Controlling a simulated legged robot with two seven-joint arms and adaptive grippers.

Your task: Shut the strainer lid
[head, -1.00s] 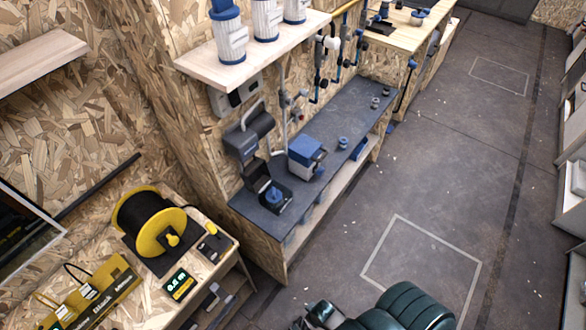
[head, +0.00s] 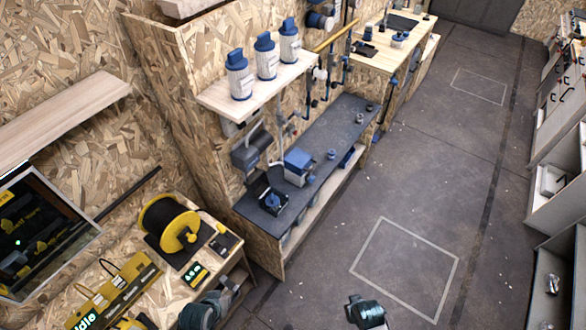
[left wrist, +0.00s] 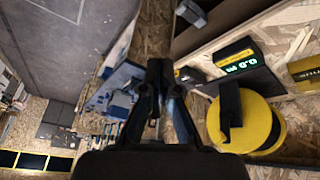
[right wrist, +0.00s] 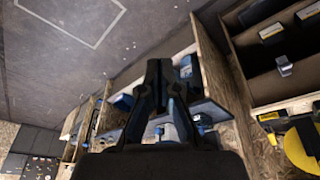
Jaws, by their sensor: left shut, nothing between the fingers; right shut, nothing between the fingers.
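On the dark workbench in the head view stands a small black unit with a blue round part (head: 271,198). A dark flap seems to stand raised behind it; at this size I cannot be sure that it is the strainer and its lid. A blue-and-white box (head: 299,166) stands beside it. My left gripper (left wrist: 160,68) is shut and empty in the left wrist view, the bench beyond it. My right gripper (right wrist: 159,68) is shut and empty in the right wrist view. Both are well apart from the bench. In the head view, only dark parts of my arms show at the bottom edge.
The dark workbench (head: 328,138) runs along the chipboard wall, under a shelf (head: 262,92) with blue-and-white canisters (head: 267,60). A yellow cable reel (head: 170,225) stands on a nearer wooden bench at left. The grey floor (head: 415,190) at right is open.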

